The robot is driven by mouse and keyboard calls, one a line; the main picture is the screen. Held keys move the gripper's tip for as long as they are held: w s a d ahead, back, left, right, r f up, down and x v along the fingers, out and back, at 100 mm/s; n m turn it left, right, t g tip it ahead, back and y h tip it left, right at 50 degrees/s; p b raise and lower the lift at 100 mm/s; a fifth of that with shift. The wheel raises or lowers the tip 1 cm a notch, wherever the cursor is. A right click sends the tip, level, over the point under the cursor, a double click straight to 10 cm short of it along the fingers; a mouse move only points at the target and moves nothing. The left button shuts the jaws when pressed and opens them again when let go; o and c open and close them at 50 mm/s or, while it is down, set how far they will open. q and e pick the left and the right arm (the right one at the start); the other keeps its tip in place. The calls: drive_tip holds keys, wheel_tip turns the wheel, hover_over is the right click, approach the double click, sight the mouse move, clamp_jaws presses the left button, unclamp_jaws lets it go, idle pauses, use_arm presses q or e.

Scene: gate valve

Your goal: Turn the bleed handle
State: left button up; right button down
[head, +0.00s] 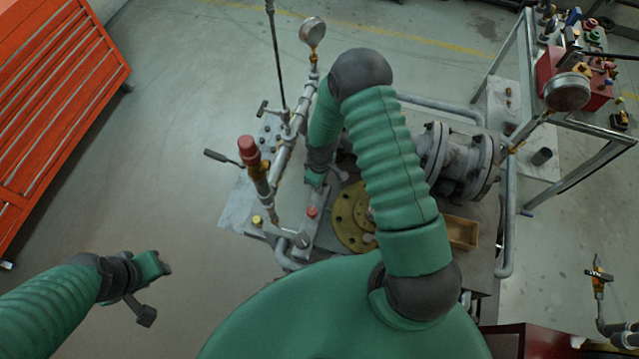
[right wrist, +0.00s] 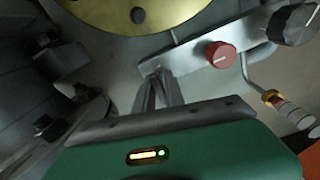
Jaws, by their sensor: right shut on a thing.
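My right gripper (head: 316,180) is at the far end of a grey manifold bar on the valve bench. In the right wrist view its two narrow fingers (right wrist: 158,94) come together at the end of the grey bar (right wrist: 190,56). They are shut on a small part there, which I take for the bleed handle; it is mostly hidden by the fingers. A red knob (right wrist: 221,54) and a black knob (right wrist: 292,24) sit further along the bar. The red knob also shows in the head view (head: 312,211). My left gripper (head: 158,268) is away from the bench, over bare floor; its finger gap is unclear.
A yellow flange (head: 349,213) lies beside the bar, with a flanged pipe (head: 460,160) to its right. A red-capped fitting (head: 249,150) and a gauge (head: 312,31) rise at the left. An orange cabinet (head: 55,100) stands far left. Floor between is clear.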

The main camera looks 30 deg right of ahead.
idle(0.3)
drive_tip(key=c, duration=1.4)
unclamp_jaws()
drive_tip(key=shift+d, duration=0.1)
wheel_tip(320, 180, up, 17)
drive_tip(key=b, duration=0.1)
drive_tip(key=shift+f+b, duration=0.2)
drive_tip(key=shift+b, duration=0.15)
